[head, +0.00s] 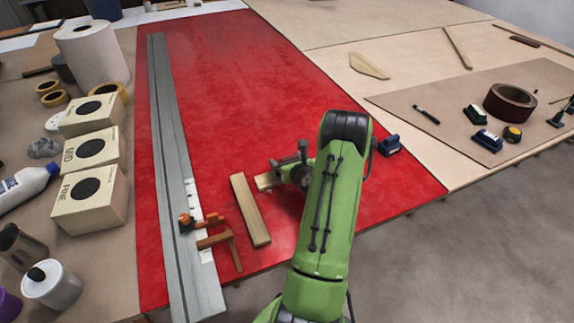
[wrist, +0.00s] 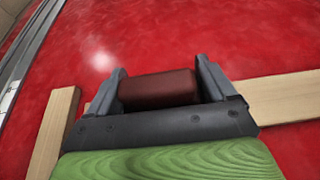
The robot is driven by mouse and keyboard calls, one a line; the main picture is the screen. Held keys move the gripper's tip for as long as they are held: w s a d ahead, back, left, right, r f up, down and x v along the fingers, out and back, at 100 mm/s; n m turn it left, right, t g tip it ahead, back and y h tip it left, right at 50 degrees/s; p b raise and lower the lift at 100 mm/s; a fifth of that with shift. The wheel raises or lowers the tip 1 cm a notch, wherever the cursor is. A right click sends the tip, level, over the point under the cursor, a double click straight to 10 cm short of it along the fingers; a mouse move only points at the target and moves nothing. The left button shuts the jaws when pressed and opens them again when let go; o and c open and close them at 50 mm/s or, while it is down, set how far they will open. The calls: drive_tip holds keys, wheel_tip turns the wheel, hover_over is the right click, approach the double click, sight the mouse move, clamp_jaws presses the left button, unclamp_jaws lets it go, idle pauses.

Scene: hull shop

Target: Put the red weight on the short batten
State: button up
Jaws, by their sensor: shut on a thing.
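My gripper (head: 290,168) is over the red sheet, shut on the dark red weight (wrist: 158,89), which sits between both fingers in the wrist view. In the head view my arm and gripper hide the weight. One pale batten (head: 266,182) runs under my gripper and comes out to the right in the wrist view (wrist: 285,97). I cannot tell whether the weight touches it. Another pale batten (head: 250,210) lies apart to the left, also seen in the wrist view (wrist: 54,132). Since the first batten is partly hidden, I cannot tell which is shorter.
A long grey metal strip (head: 172,170) lies on the red sheet (head: 225,70), with an orange-brown clamp (head: 220,240) near its front end. A dark blue block (head: 390,145) is right of my arm. Boxes (head: 90,200) and bottles line the left. The red area behind is clear.

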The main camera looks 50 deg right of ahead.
drive_tip(key=shift+r, duration=0.1)
drive_tip(key=shift+f, duration=0.2)
drive_tip(key=o, duration=1.6)
drive_tip(key=shift+r, duration=0.1)
